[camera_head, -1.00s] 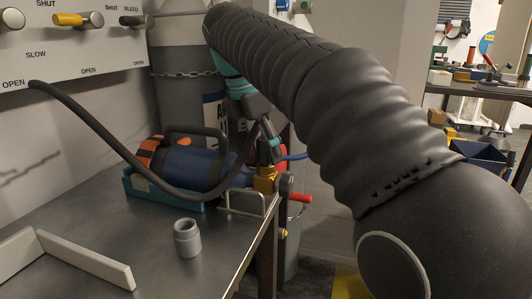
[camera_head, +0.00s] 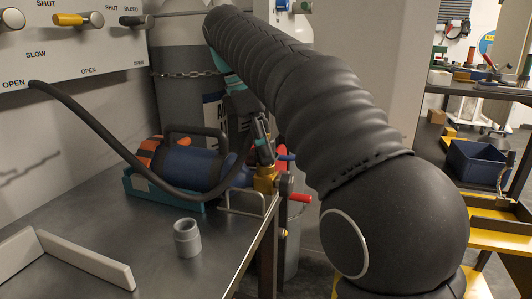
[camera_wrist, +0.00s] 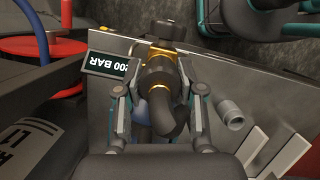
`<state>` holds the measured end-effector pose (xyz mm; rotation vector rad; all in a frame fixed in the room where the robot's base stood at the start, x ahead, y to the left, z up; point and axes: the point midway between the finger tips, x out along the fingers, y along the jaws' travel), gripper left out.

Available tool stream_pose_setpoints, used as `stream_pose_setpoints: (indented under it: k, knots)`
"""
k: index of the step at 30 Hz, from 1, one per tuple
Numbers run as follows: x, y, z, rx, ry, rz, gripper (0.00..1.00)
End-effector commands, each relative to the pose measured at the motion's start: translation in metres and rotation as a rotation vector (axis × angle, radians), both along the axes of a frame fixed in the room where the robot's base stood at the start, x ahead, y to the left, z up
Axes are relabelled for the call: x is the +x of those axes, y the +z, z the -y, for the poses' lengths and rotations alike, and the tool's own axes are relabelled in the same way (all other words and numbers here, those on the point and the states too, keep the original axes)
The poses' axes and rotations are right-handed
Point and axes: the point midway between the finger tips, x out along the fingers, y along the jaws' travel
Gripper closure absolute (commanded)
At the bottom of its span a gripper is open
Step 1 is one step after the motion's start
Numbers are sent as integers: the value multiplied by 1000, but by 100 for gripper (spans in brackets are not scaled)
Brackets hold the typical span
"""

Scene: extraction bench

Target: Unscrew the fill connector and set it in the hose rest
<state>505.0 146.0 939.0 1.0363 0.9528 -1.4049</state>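The fill connector (camera_wrist: 157,75) is a dark collar with gold edges, on the brass valve (camera_head: 265,179) of the blue cylinder (camera_head: 196,167). A black hose (camera_wrist: 178,113) bends away from it and loops to the wall panel in the head view. My gripper (camera_wrist: 160,70) has a finger on each side of the connector and looks shut on it; the exact contact is hard to see. In the head view my gripper (camera_head: 263,148) points down at the valve. The connector is largely hidden there. A grey upright cup-like holder (camera_head: 187,238), perhaps the hose rest, stands empty on the bench.
A wire loop (camera_head: 242,204) stands at the bench edge beside the valve. A red handle (camera_head: 300,198) sticks out to its right. A low pale rail (camera_head: 85,259) lies at the front left. The bench's front middle is clear. A "200 BAR" plate (camera_wrist: 110,66) sits close to my left finger.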

Motion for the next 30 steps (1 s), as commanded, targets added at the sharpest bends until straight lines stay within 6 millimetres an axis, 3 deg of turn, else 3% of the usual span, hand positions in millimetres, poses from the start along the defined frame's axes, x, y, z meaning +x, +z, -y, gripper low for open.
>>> stream_pose_setpoints:
  k: [7,30]
  knots:
    - [-1,0,0,1,87,0,100]
    - [-1,0,0,1,997,0,100]
